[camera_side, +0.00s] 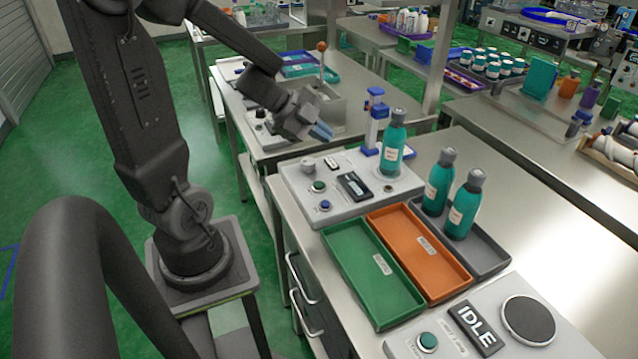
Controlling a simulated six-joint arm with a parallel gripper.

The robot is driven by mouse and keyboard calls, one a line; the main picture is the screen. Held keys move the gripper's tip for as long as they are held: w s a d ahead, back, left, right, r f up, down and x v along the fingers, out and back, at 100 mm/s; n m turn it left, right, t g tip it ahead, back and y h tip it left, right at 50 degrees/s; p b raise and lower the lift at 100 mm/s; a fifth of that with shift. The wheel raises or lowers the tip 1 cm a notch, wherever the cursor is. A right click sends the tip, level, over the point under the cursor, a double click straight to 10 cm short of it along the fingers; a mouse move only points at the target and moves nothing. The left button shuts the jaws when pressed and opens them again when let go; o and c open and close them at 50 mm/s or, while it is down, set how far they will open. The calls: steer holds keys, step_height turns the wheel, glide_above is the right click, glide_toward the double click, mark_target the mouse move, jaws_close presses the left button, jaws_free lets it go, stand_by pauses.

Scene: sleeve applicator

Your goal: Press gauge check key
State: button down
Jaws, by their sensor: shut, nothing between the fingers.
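My gripper (322,132) is shut and empty. Its blue fingertips point down and right, above and behind the grey control unit in the middle. That unit (350,209) carries a green button (319,186), a blue button (325,205), a dark display (355,186) and a round knob (308,165). A teal bottle (393,150) stands upright on its right part, beside a blue and white upright fixture (373,125). I cannot read which button is the gauge check key. The gripper appears apart from all of the buttons.
A green tray (352,243) and an orange tray (432,278) are empty in front of the unit. A grey tray (487,262) holds two teal bottles (465,208). A front panel shows IDLE (476,326), with a green button (427,342) and dark round pad (528,320).

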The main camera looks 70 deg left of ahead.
mark_target(318, 185)
steer(key=shift+s+f+g+h, duration=0.3)
steer(key=shift+s+f, duration=0.1)
steer(key=shift+s, duration=0.1)
steer(key=shift+f, duration=4.4)
steer(key=shift+f, duration=0.1)
steer(key=shift+f, duration=0.35)
steer(key=shift+f, duration=0.4)
steer(key=shift+r, duration=0.85)
